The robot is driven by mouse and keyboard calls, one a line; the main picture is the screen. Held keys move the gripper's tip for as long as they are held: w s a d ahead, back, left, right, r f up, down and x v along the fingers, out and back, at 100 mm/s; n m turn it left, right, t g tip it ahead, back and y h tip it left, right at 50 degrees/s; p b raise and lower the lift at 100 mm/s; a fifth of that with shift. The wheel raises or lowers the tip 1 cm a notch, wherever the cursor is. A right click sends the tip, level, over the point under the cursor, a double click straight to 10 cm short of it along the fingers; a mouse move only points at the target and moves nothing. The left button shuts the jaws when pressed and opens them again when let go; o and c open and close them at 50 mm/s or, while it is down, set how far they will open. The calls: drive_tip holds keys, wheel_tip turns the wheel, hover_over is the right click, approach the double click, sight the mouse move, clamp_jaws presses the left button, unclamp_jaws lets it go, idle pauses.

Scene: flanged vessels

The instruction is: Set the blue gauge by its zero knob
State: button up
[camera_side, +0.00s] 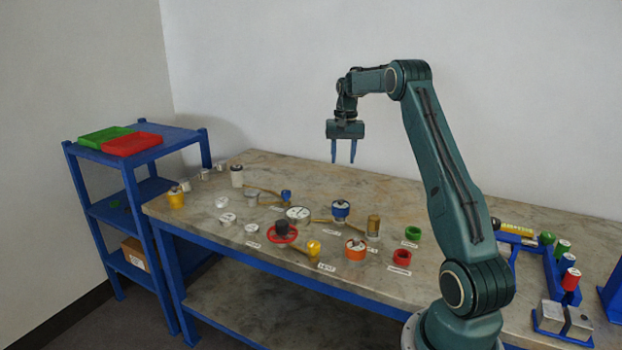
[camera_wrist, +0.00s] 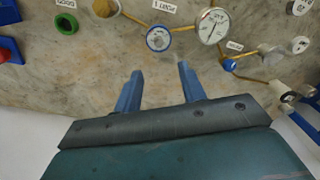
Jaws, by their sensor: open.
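The blue gauge (camera_side: 341,208), a round dial with a blue rim, stands among pipes near the middle of the bench. In the wrist view it shows as a blue ring around a pale face (camera_wrist: 158,38), ahead of the fingers. Its zero knob is too small to make out, and I cannot read its needle. My gripper (camera_side: 343,160) hangs above the bench with its two blue fingers apart and nothing between them. In the wrist view the open fingers (camera_wrist: 160,71) point toward the gauge, apart from it.
A white-faced gauge (camera_side: 298,213) and a small blue fitting (camera_side: 286,195) stand to the left. A red handwheel (camera_side: 283,233), an orange-rimmed vessel (camera_side: 356,249), a brass cylinder (camera_side: 373,225) and a green ring (camera_side: 413,233) stand around.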

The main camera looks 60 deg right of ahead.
sight(341, 201)
drive_tip(key=shift+s+d+f, duration=0.1)
drive_tip(key=shift+d+f, duration=0.1)
drive_tip(key=shift+d, duration=0.05)
drive_tip(key=shift+f, duration=0.1)
drive_tip(key=shift+a+f, duration=0.1)
drive_tip(key=shift+f, duration=6.7)
drive_tip(key=shift+w, duration=0.2)
clamp_jaws()
